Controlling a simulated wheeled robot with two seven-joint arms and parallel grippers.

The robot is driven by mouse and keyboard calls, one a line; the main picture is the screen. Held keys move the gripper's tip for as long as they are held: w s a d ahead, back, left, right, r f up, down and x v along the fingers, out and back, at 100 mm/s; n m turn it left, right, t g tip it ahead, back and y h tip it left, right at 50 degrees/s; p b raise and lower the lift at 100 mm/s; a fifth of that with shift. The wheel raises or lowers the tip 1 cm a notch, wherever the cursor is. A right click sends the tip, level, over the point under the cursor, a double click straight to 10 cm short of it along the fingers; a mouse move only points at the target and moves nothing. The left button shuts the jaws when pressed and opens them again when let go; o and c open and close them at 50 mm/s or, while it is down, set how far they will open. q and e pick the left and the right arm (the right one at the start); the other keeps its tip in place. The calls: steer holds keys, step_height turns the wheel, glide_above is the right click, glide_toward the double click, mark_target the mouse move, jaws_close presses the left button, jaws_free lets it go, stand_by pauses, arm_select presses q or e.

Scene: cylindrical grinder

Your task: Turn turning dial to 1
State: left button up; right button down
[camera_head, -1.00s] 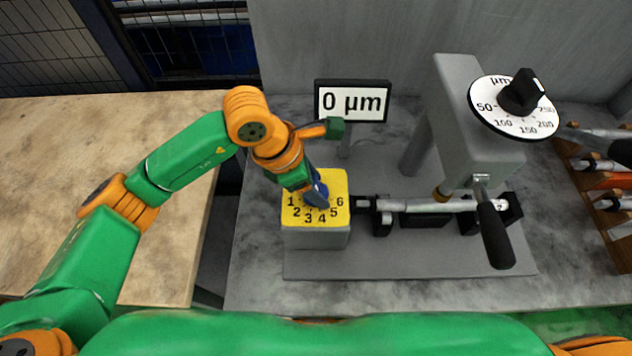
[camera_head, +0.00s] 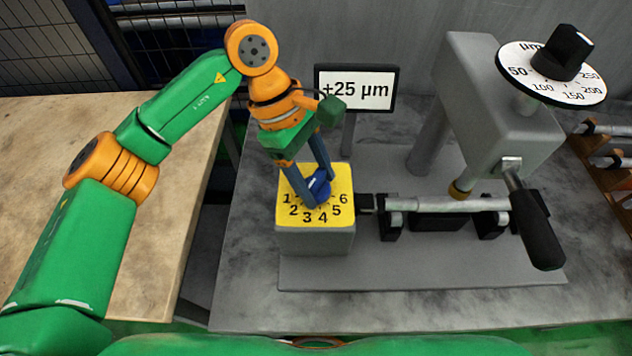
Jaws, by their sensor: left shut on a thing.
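The turning dial is a blue knob (camera_head: 319,190) on a yellow plate (camera_head: 342,179) marked 1 to 6, on top of a grey box. My left gripper (camera_head: 316,187) reaches down from above, its two blue-grey fingers on either side of the knob and shut on it. The fingers partly hide the knob, so I cannot tell exactly which number it points at. The numeral 1 is at the plate's left, close to one finger. My right gripper is not in view.
A display (camera_head: 357,89) behind the dial reads +25 µm. Right of the dial stand a shaft (camera_head: 450,204) in holders, a grey column head (camera_head: 500,110) with a white µm dial (camera_head: 514,66), and a black-handled lever (camera_head: 537,230). A wooden rack (camera_head: 612,180) stands far right.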

arm_select(q)
steer(key=m+g+y, duration=0.1)
steer(key=m, duration=0.2)
steer(key=shift+r+m, duration=0.1)
steer(key=shift+m, duration=0.3)
steer(key=m+y+p, duration=0.1)
steer(key=m, duration=0.1)
steer(key=m+g, duration=0.1)
steer(key=m, duration=0.2)
steer(key=shift+y+p, duration=0.4)
steer(key=shift+m, duration=0.3)
steer(key=o, duration=1.3)
steer(key=shift+o, duration=0.2)
